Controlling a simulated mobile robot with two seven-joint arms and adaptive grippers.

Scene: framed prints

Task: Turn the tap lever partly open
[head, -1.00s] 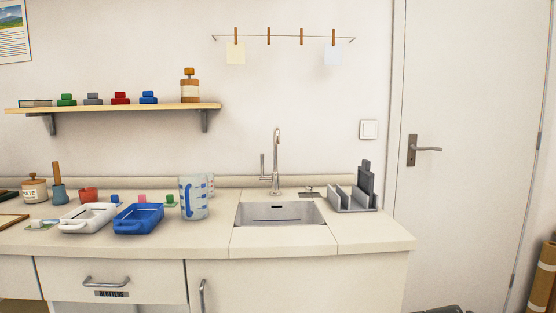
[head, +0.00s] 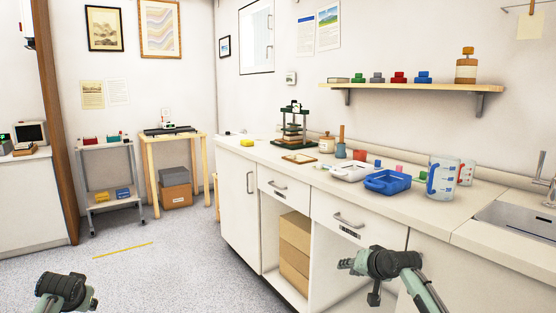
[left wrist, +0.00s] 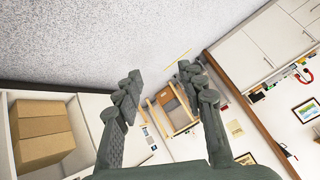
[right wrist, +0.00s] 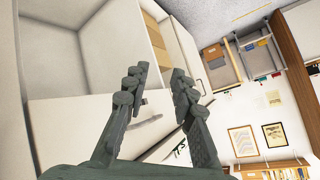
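The chrome tap (head: 551,192) is at the right edge of the head view, beside the sink (head: 515,222), and is partly cut off. Its lever (head: 541,166) appears as a thin upright bar there; its exact setting is hard to tell. My right gripper (head: 345,264) is in front of the cabinet drawers, well left of the tap; in the right wrist view its fingers (right wrist: 159,75) are apart and empty. My left gripper (head: 93,299) is low at the left over the floor; in the left wrist view its fingers (left wrist: 160,74) are apart and empty. Neither wrist view shows the tap.
A measuring jug (head: 440,178), a blue tray (head: 388,183) and a white tray (head: 350,173) stand on the counter left of the sink. A shelf (head: 410,87) hangs above. A cabinet drawer (head: 350,218) is near my right gripper.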

